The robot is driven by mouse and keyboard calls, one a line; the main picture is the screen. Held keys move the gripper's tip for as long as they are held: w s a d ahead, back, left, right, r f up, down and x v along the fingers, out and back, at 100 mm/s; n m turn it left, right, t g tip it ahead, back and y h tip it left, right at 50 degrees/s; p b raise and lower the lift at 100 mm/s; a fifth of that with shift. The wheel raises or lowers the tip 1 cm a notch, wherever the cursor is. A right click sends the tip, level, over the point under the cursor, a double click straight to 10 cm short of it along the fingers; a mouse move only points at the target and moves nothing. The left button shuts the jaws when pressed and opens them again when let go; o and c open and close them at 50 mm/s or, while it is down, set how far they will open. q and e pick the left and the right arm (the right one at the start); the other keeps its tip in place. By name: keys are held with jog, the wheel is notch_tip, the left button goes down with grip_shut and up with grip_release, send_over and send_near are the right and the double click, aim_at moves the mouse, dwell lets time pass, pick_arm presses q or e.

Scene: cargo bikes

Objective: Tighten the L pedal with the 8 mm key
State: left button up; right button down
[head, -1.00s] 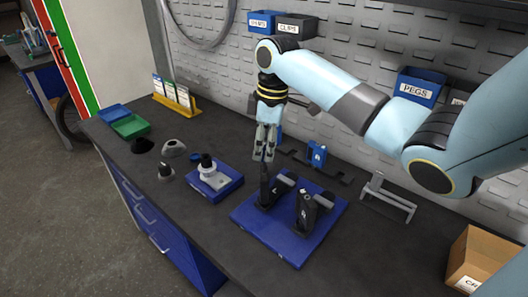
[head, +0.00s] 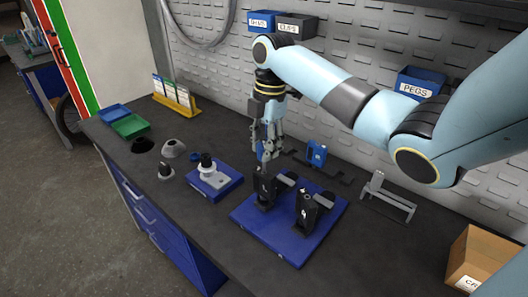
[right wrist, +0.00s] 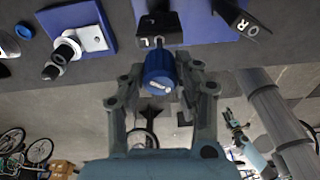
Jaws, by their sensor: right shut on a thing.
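The L pedal (head: 265,189) is on a dark block standing on a blue base board (head: 254,224). Its white L mark (right wrist: 146,42) shows in the right wrist view. My right gripper (head: 267,156) is directly above it, pointing down. In the right wrist view, the gripper (right wrist: 161,88) is shut on a blue cylinder with a white mark (right wrist: 160,66), seemingly the handle of the 8 mm key. The key's tip is hidden, so I cannot tell whether it sits in the pedal. My left gripper is not in view.
A second pedal block (head: 305,212) stands close on the right. A smaller blue board (head: 214,181) with a grey part is to the left. A blue holder (head: 316,153) on a dark rack and a grey stand (head: 388,196) are behind and right.

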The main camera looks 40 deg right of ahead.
dwell(0.4)
jog(key=shift+r, duration=0.55)
jog(key=shift+r, duration=0.1)
jog(key=shift+r, duration=2.45)
